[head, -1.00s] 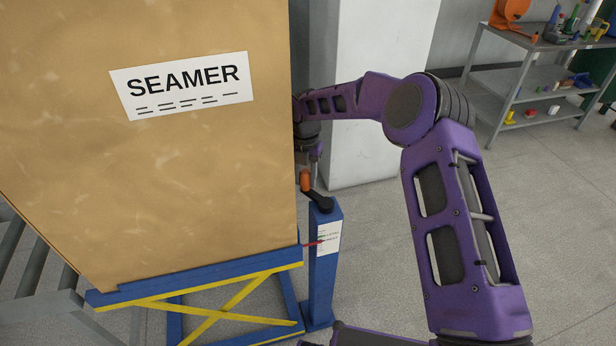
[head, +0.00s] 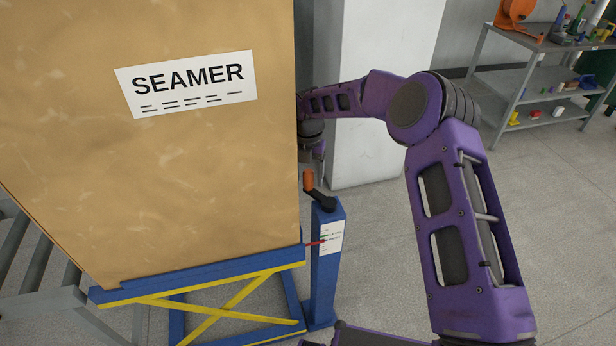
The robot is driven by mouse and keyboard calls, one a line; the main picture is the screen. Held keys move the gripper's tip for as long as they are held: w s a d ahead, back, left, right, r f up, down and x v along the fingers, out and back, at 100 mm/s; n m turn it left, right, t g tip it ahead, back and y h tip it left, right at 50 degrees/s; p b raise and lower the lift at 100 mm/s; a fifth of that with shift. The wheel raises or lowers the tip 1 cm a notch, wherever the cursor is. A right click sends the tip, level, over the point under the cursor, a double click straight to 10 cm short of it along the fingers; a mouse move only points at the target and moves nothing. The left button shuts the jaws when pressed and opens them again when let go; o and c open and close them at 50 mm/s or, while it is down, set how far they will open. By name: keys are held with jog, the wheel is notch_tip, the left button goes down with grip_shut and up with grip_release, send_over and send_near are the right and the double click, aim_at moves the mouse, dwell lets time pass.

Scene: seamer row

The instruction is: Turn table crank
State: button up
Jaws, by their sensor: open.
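The table crank (head: 322,199) is a black arm with an upright orange handle (head: 308,180), on top of a blue post beside the lift table (head: 200,276). My gripper (head: 319,156) is just above and slightly right of the orange handle in the picture, pointing down. It is open and partly hidden behind the box edge. I cannot tell the exact gap to the handle, but the handle does not appear to be between the fingers. A red pointer (head: 315,242) meets a white label (head: 331,237) on the post.
A large tan box marked SEAMER (head: 190,180) stands on the lift table, close to my gripper. A white pillar (head: 385,60) rises behind my arm. A grey shelf cart (head: 540,78) with small items stands at the back right. Roller rails (head: 35,255) lie at left. Floor at right is clear.

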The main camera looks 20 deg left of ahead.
notch_tip(320, 180, up, 17)
jog(key=shift+p, duration=0.4)
